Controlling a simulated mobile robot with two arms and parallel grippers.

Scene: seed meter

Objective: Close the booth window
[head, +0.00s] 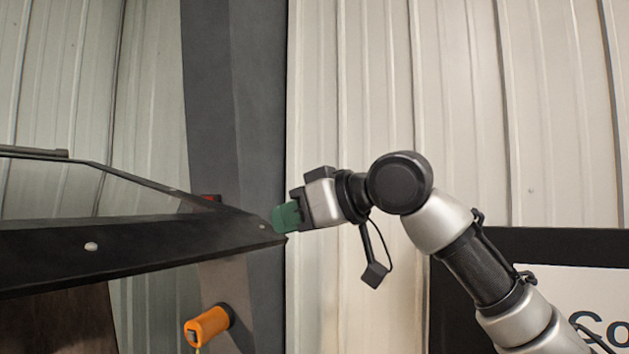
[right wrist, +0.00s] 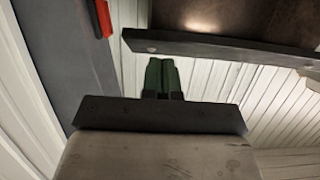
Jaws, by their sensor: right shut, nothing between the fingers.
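The booth window is a clear pane in a black frame (head: 140,243), in the left half of the head view. It sticks out at a tilt, and its thick lower bar ends near the picture's middle. My right gripper (head: 286,218) has green fingertips, which are shut and empty at the right end of that bar. I cannot tell whether they touch it. In the right wrist view the shut green fingers (right wrist: 162,77) show just below the left part of a black bar (right wrist: 215,46). My left gripper is not in view.
A dark grey post (head: 235,110) stands behind the window's right end. An orange cylindrical handle (head: 207,326) sticks out below the bar. A black-framed white sign (head: 590,292) is at the lower right. Pale corrugated wall (head: 460,90) fills the back.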

